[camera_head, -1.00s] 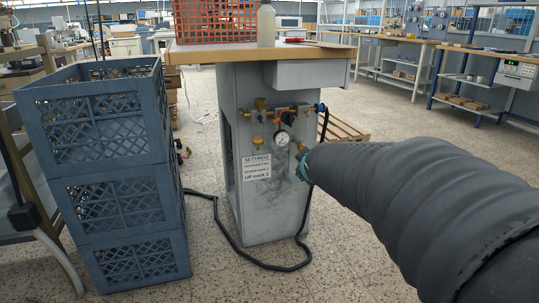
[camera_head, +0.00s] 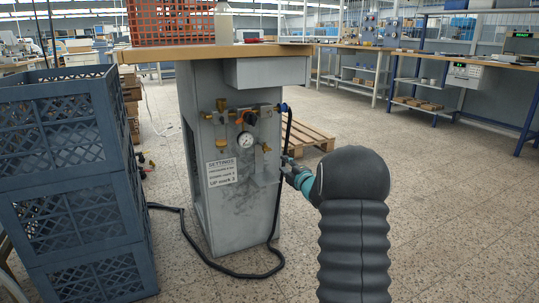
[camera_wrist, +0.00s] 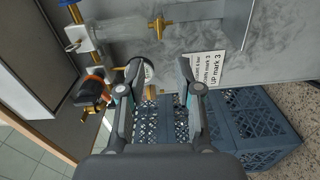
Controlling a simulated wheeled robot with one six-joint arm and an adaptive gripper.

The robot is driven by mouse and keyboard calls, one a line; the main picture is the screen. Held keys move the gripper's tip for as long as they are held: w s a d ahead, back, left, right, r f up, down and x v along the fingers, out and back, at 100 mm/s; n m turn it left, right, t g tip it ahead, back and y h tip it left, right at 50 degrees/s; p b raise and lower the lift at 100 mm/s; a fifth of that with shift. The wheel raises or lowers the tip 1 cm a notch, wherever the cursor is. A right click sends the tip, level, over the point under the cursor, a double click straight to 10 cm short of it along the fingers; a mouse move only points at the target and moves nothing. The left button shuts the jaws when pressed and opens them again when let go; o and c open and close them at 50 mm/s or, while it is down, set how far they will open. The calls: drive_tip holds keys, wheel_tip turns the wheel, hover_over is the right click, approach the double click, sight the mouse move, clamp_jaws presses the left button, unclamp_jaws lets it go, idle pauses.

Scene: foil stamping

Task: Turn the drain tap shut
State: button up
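The drain tap appears to be the small brass winged piece (camera_head: 266,148) low on the right of the fittings panel, right of the pressure gauge (camera_head: 245,140). In the wrist view the brass piece (camera_wrist: 160,24) sits at the end of a clear bowl (camera_wrist: 98,30), near the top of the picture. My gripper (camera_wrist: 160,72) is open, its two fingers apart with nothing between them. The brass piece lies beyond the fingertips, apart from them. In the head view my gripper (camera_head: 287,162) is right of the grey cabinet (camera_head: 212,215), partly hidden by my arm.
A black hose (camera_head: 190,238) runs from the blue fitting (camera_head: 283,107) to the floor. Blue crates (camera_head: 85,225) are stacked at left. A settings sign (camera_head: 221,172) is on the cabinet front. A wooden pallet (camera_head: 305,135) lies behind. Floor at right is clear.

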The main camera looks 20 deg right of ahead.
sight(268, 150)
drive_tip(key=w, duration=1.3)
drive_tip(key=shift+w+a, duration=0.25)
drive_tip(key=shift+c, duration=0.2)
clamp_jaws()
